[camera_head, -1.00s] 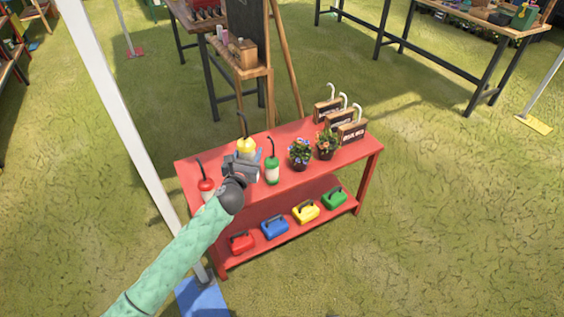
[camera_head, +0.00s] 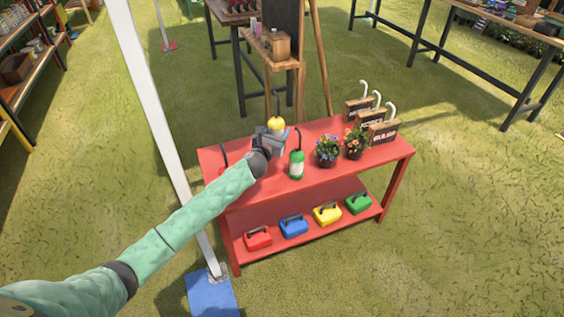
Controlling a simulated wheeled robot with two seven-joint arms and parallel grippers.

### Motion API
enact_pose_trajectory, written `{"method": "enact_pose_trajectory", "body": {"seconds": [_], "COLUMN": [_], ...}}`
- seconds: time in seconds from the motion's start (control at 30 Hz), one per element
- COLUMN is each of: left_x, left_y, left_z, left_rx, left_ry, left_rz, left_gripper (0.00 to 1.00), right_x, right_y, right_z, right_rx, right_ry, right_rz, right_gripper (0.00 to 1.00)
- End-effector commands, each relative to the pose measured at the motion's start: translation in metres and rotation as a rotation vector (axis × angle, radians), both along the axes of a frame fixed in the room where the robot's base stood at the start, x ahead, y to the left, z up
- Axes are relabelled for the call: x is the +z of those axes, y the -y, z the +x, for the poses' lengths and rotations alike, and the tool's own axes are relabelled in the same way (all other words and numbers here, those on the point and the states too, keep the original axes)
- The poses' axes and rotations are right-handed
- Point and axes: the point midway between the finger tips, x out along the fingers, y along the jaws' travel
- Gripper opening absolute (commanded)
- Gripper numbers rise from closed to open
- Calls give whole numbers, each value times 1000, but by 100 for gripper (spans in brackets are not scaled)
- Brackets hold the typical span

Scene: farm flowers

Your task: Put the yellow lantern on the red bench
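The yellow lantern (camera_head: 277,123) shows only its yellow top, with a dark handle rising above it. My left gripper (camera_head: 274,134) is around its body, which the gripper mostly hides. The gripper appears shut on it, over the back left part of the red bench (camera_head: 352,172). The lantern seems raised a little above the bench top; its base is hidden. A green lantern (camera_head: 297,164) stands on the bench just right of the gripper. My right gripper is not in view.
Two flower pots (camera_head: 327,150) and wooden signs (camera_head: 383,131) with white hooks fill the bench's right half. Coloured boxes (camera_head: 293,226) sit on its lower shelf. A white pole (camera_head: 160,120) stands left of the bench, and an easel (camera_head: 285,55) behind it.

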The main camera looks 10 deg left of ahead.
Motion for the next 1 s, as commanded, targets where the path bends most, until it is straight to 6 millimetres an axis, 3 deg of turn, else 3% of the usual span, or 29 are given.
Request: {"method": "enact_pose_trajectory", "body": {"seconds": [0.6, 0.87, 1.0], "left_x": [-52, -60, -75], "left_y": [-17, -20, -20], "left_z": [-85, -98, -98], "left_rx": [1, 2, 2], "left_ry": [-2, 0, -2], "left_rz": [-3, 0, -3], "left_gripper": [19, 19, 19], "right_x": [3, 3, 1], "right_y": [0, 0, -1], "right_z": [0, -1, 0], "right_rx": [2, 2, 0], "right_ry": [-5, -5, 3], "right_rz": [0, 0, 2], "right_gripper": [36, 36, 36]}}
